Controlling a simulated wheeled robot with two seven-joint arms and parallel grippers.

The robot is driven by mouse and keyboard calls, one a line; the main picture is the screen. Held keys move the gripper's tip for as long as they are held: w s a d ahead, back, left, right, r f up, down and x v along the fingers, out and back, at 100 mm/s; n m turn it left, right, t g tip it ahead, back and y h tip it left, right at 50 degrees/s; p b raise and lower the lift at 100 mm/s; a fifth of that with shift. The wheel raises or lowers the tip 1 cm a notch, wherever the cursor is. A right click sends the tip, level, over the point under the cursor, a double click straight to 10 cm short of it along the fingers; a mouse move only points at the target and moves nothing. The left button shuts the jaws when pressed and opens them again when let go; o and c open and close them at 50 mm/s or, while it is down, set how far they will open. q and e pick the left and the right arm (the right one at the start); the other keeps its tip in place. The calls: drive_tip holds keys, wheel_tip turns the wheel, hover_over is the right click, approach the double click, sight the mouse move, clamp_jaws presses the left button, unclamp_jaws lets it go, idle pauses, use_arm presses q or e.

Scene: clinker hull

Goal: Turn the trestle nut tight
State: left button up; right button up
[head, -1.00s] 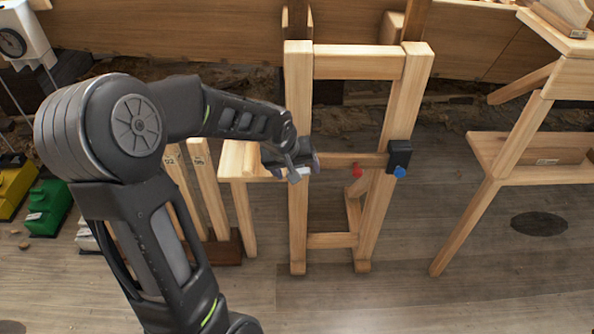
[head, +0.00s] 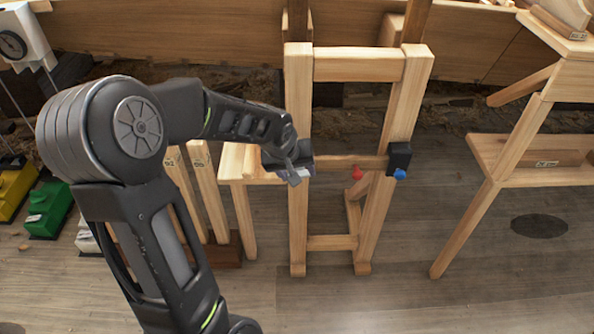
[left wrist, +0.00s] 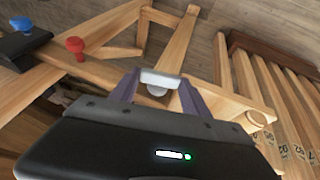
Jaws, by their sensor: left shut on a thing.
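The wooden trestle (head: 359,66) stands upright in the middle of the head view, with two posts and crossbars. My left gripper (head: 299,173) is at its left post, at the height of the middle rail. In the left wrist view my left gripper (left wrist: 158,86) is shut on a pale white-grey nut (left wrist: 161,78), with one finger on each side. In the head view the fingers mostly hide this nut. A red knob (head: 357,172) and a blue knob (head: 399,174) by a black block (head: 399,155) are apart from the gripper. My right gripper is not in view.
A wooden bench (head: 542,174) stands at the right. Leaning boards (head: 210,190) and a small wooden stand (head: 242,205) are left of the trestle. Green (head: 49,208) and yellow (head: 15,190) blocks lie far left. The plank hull (head: 180,38) spans the back. The front floor is clear.

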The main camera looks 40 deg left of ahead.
use_arm(q)
drive_tip(key=shift+c, duration=0.4)
drive_tip(key=shift+w+d+f+g+y+b, duration=0.15)
drive_tip(key=shift+g+y+b, duration=0.3)
drive_tip(key=shift+b, duration=0.6)
drive_tip(key=g+y+b, duration=0.1)
drive_tip(key=m+y+b, duration=0.1)
drive_tip(key=shift+w+d+g+b, duration=0.2)
drive_tip(key=shift+d+g+b, duration=0.05)
drive_tip(key=shift+g+b, duration=0.1)
drive_tip(key=shift+w+d+g+y, duration=0.15)
drive_tip(key=shift+g+y, duration=0.25)
drive_tip(key=shift+y, duration=0.45)
drive_tip(key=shift+d+m+g+y+b, duration=0.1)
drive_tip(key=shift+m+g+y+b, duration=0.3)
drive_tip(key=shift+g+y, duration=0.55)
drive_tip(key=shift+y, duration=0.25)
drive_tip(key=o, duration=1.4)
